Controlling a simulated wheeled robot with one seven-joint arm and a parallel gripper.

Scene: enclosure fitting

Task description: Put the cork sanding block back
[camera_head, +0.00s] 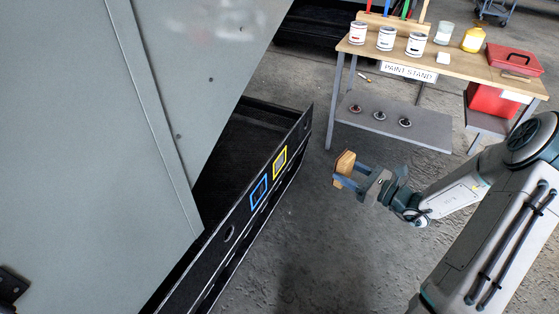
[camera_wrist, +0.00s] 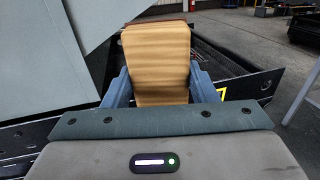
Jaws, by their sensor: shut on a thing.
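The cork sanding block (camera_head: 345,163) is a tan-brown block held in my gripper (camera_head: 350,176). In the wrist view the block (camera_wrist: 157,62) stands up between the two blue-grey fingers of my gripper (camera_wrist: 160,88), which are shut on its sides. The gripper is in the air over the concrete floor, to the right of an open black drawer (camera_head: 297,135) and apart from it. The drawer front carries a blue square outline (camera_head: 259,192) and a yellow square outline (camera_head: 280,162). Much of the drawer's inside is hidden behind a large grey panel.
The large grey panel (camera_head: 90,130) fills the left and overhangs the drawer. A wooden-topped paint stand (camera_head: 455,65) at the upper right holds several cans, bottles and a red toolbox (camera_head: 513,60). Its lower shelf (camera_head: 390,127) holds small round items. The floor between is clear.

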